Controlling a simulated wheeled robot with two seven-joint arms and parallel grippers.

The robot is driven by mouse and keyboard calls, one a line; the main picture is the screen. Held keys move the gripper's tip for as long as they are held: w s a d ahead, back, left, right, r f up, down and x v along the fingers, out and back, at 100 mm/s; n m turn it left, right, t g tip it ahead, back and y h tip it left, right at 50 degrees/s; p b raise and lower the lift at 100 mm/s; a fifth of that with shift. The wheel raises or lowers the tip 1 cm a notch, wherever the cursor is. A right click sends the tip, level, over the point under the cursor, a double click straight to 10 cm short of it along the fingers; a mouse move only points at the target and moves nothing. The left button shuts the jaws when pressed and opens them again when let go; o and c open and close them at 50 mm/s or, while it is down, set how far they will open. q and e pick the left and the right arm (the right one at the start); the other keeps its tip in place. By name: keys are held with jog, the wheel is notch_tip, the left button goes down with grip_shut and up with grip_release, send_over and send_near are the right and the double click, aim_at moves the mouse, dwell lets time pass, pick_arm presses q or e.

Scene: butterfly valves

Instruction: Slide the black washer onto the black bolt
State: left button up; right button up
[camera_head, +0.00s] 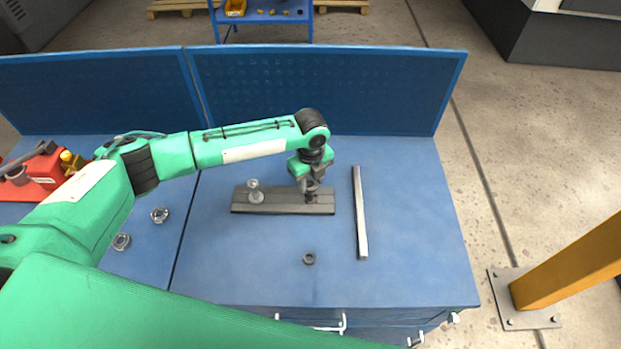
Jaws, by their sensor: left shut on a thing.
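My left gripper (310,193) points down at the right end of a dark grey plate (281,207) on the blue workbench. It is shut on a small dark thing (311,199), just above or touching the plate. I cannot tell whether this is the black washer or the black bolt, as the fingers hide most of it. A silver bolt (254,189) stands upright near the left end of the plate, with a wider silver ring around its foot. A small black ring (309,258) lies loose on the bench in front of the plate. My right gripper is not in view.
A long grey bar (360,212) lies to the right of the plate. A blue perforated panel (325,90) rises behind.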

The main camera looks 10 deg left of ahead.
pick_arm(q)
jog(key=shift+f, duration=0.15)
jog(key=o, duration=1.3)
jog(key=shift+r, duration=0.35)
notch_tip(320, 180, up, 13)
jog(key=b, duration=0.4)
jog(key=shift+r+b, duration=0.1)
jog(key=shift+b, duration=0.2)
